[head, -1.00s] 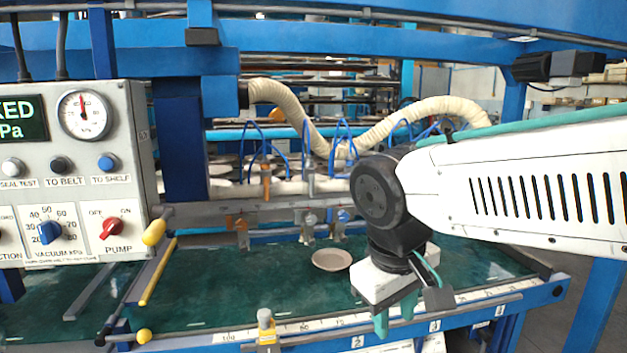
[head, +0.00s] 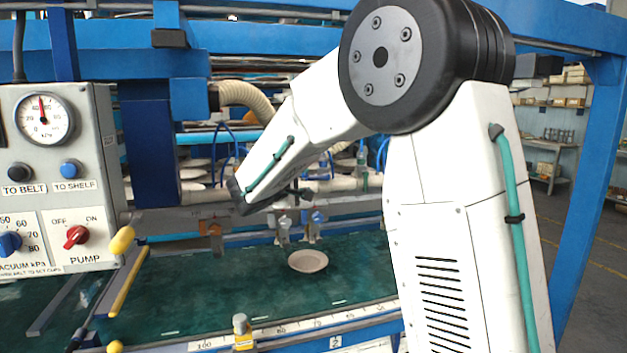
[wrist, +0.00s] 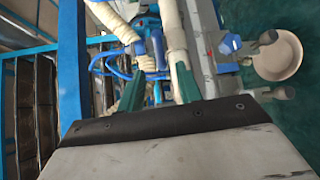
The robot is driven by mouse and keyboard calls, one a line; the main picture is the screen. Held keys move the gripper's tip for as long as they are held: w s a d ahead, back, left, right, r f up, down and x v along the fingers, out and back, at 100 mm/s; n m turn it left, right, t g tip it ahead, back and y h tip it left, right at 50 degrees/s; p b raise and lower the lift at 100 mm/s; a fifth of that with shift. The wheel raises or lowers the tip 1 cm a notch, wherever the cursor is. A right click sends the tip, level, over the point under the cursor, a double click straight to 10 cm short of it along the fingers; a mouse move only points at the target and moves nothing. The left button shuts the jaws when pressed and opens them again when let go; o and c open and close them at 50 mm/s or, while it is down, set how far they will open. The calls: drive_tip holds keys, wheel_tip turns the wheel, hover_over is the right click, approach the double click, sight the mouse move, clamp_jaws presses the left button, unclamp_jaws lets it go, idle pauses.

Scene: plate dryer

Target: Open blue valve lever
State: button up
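The blue valve lever (head: 318,217) sits on the rail above the green belt, at the right end of a row of small valves in the head view. In the wrist view the blue lever (wrist: 229,44) is up and to the right of the fingers. My gripper (wrist: 160,78) shows two green fingers with a clear gap between them. It is open, and its fingers point toward a cream pipe with blue hoses. It is apart from the lever in the picture.
A pale plate (head: 308,261) lies on the green belt (head: 220,290) below the valves. Grey (head: 284,228) and orange (head: 214,230) valves sit left of the blue one. The control panel (head: 55,180) stands at the left. A ribbed hose (head: 240,98) hangs behind.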

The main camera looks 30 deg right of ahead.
sight(314, 178)
drive_tip(key=x, duration=0.6)
drive_tip(key=shift+d, duration=0.1)
drive_tip(key=shift+s, duration=0.1)
clamp_jaws()
